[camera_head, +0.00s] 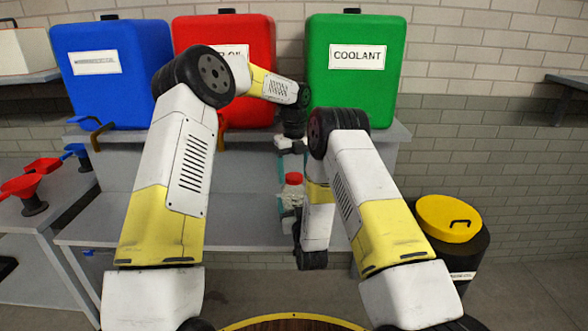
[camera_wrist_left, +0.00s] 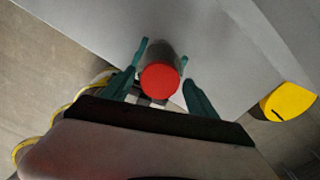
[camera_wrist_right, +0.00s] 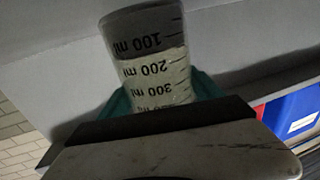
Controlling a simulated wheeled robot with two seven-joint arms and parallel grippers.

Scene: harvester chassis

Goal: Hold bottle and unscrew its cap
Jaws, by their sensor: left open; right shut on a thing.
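The bottle (camera_head: 291,198) with its red cap (camera_head: 293,179) stands upright in front of the shelf unit in the head view. My left gripper (camera_head: 291,162) is above the cap, fingers pointing down and open. In the left wrist view the red cap (camera_wrist_left: 160,82) sits between the two teal fingers (camera_wrist_left: 165,70), with a visible gap on the right. My right gripper (camera_wrist_right: 161,92) is shut on the bottle body (camera_wrist_right: 152,55), whose millilitre marks show in the right wrist view. The right fingers are largely hidden in the head view by my forearm.
Blue (camera_head: 105,75), red (camera_head: 258,40) and green coolant (camera_head: 354,75) canisters stand on the upper shelf (camera_head: 385,133). A black bin with a yellow lid (camera_head: 448,218) stands at right.

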